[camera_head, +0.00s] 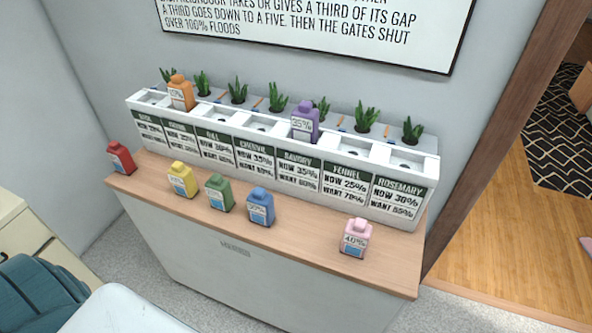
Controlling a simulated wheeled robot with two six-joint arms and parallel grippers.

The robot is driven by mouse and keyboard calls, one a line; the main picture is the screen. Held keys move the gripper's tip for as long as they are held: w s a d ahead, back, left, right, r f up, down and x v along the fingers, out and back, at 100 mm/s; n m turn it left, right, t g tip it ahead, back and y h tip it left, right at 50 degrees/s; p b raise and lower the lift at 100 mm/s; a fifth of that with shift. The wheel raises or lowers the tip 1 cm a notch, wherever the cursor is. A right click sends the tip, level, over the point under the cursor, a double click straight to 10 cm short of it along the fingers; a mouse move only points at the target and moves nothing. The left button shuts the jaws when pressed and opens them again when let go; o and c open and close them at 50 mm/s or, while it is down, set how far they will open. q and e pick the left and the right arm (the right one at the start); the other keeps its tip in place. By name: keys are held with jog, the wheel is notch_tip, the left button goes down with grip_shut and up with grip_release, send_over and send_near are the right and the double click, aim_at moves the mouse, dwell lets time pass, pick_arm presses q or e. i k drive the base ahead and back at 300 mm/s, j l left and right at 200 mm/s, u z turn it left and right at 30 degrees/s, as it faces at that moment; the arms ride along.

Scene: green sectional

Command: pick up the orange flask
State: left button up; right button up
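The orange flask (181,94) stands upright in the second slot from the left of a white planter rack (262,124). Its white label appears to read 15%. The flask's lower part is hidden by the rack's front. Neither of my grippers is in view, and nothing is touching the flask.
A purple flask (305,121) stands in the fifth slot; the other slots hold no flask. Red (121,158), yellow (183,180), green (219,193), blue (260,207) and pink (356,238) flasks stand on the wooden counter (310,253) before the rack. Plants line the rack's back.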

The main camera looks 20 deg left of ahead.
aim_at(180, 91)
jog(key=u, duration=1.5)
